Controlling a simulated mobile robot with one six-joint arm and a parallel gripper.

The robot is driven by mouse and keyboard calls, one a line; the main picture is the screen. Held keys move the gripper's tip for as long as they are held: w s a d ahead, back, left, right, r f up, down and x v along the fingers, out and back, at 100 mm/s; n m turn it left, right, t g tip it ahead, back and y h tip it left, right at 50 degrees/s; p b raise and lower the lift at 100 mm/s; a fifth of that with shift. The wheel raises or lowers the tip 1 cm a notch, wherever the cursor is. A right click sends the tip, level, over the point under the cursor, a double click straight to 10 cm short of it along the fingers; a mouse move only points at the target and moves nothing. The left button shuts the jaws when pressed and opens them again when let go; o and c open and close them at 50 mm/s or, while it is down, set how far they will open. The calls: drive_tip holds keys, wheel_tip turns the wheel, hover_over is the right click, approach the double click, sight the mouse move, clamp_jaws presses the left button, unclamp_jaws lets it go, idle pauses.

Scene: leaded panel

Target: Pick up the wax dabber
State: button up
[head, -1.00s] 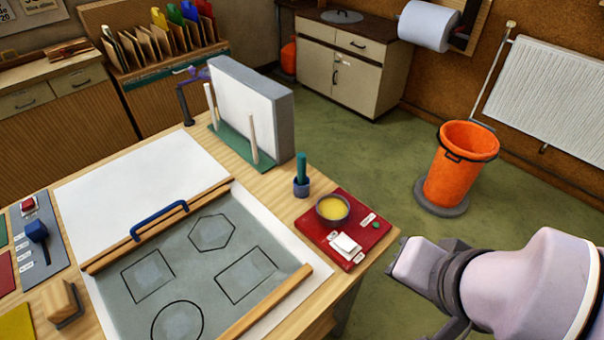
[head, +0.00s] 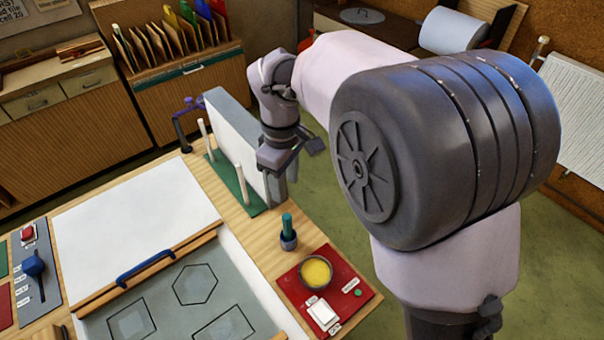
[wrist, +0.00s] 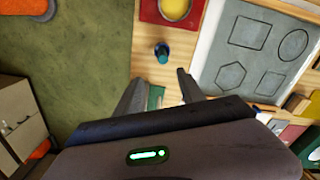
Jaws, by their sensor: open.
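My gripper (head: 290,160) is above the right end of the grey-edged white block, higher than the dabber and farther back. In the wrist view my gripper (wrist: 157,85) is open and empty, its two fingers spread apart.
A red mat (head: 288,285) with a bowl of yellow wax (head: 316,272) lies close by. The upright white block (head: 237,135) and pale pegs stand on a green base behind the dabber. The leaded panel board (head: 160,290) lies front left.

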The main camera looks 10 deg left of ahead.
sight(287, 224)
drive_tip(key=f+b, duration=0.1)
drive_tip(key=f, duration=0.2)
drive_tip(key=f+b, duration=0.1)
drive_tip(key=f, duration=0.2)
drive_tip(key=f+b, duration=0.1)
drive_tip(key=f, duration=0.3)
drive_tip(key=shift+s+a, duration=0.1)
drive_tip(key=shift+s, duration=0.25)
wheel_tip(287, 224, down, 6)
drive_tip(key=shift+f+b, duration=0.1)
drive_tip(key=shift+b, duration=1)
drive_tip(key=shift+c, duration=0.8)
clamp_jaws()
